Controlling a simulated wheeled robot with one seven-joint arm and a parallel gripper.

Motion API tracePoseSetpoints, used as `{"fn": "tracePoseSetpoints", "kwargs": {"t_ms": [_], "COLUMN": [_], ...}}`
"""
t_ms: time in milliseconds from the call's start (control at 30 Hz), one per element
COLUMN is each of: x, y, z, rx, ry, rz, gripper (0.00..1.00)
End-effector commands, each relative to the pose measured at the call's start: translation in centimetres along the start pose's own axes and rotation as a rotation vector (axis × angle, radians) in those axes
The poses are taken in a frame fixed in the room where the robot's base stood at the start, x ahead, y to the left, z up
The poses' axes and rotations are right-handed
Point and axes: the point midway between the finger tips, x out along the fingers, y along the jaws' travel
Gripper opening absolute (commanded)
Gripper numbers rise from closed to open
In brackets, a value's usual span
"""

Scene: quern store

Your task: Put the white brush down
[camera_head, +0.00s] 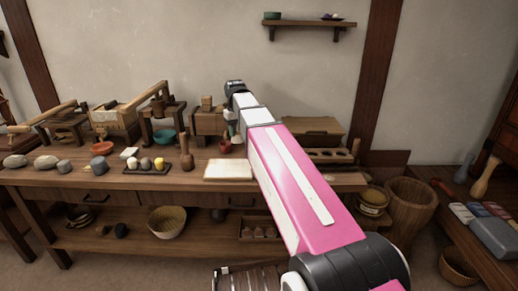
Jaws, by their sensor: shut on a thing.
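My pink and white arm reaches from the lower right over the long wooden workbench (130,178). My gripper (231,118) points down from the arm's far end, above the back middle of the bench. It is small in view and partly covered by my arm. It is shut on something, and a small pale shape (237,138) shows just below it. I cannot clearly make out whether this is the white brush. A pale flat board (228,169) lies on the bench in front of the gripper.
A dark tray of round balls (147,169), a wooden pestle (187,153), a teal bowl (164,137) and an orange bowl (103,146) stand left of the gripper. A wooden box (208,123) stands behind. A slotted wooden rack (330,156) is right of my arm.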

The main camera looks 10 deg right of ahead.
Motion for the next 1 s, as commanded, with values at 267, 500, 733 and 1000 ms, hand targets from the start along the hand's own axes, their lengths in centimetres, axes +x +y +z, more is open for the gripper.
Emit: {"fn": "tracePoseSetpoints", "kwargs": {"t_ms": [267,500,733,1000], "x": [2.8,5.6,6.8,9.1], "y": [4.4,8.8,10.7,10.8], "z": [-1.4,-2.8,-3.3,-3.2], "rx": [0.000,0.000,-0.002,-0.002], "ry": [-0.001,-0.001,0.000,-0.002], "rz": [0.000,0.000,0.000,0.000], "gripper": [0.20,0.20,0.20,0.20]}}
